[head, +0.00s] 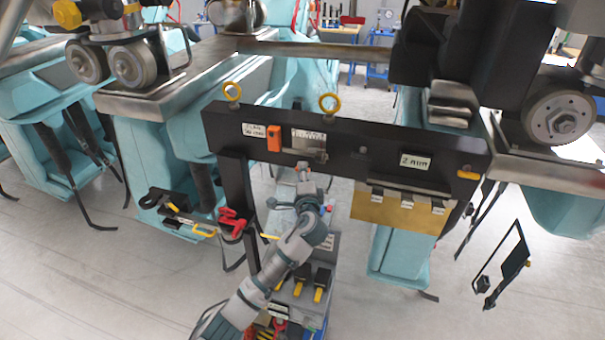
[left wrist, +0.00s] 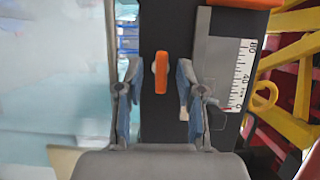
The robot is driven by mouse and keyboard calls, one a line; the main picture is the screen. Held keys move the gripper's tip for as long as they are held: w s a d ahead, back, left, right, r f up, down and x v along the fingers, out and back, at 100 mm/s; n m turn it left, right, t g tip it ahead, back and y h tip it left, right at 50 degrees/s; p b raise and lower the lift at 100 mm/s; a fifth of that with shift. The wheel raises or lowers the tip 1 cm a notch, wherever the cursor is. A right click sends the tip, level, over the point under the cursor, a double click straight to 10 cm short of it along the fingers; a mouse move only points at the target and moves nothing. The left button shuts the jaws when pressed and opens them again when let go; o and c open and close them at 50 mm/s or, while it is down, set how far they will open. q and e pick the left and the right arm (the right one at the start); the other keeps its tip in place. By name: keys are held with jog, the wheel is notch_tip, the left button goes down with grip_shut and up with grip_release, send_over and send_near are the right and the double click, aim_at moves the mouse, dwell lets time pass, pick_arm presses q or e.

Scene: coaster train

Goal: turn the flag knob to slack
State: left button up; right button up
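In the left wrist view a narrow orange knob (left wrist: 161,72) stands on a dark beam, its long side running up and down the picture. My left gripper (left wrist: 160,90) is open, with one grey-blue finger on each side of the knob and visible gaps between. In the head view my left gripper (head: 303,168) is at the lower edge of the black beam (head: 360,150), below a white scale, and the knob cannot be made out there. An orange block (head: 273,138) sits left of the scale, beside a small white label (head: 254,130) too small to read surely. My right gripper is not in view.
The scale (left wrist: 238,75) lies right of the fingers in the wrist view. Two yellow rings (head: 330,103) top the beam. A tool cart (head: 315,275) stands below. Teal train frames (head: 180,160) surround it.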

pick_arm(q)
jog(key=shift+d, duration=0.3)
grip_shut()
jog(key=shift+f, duration=0.1)
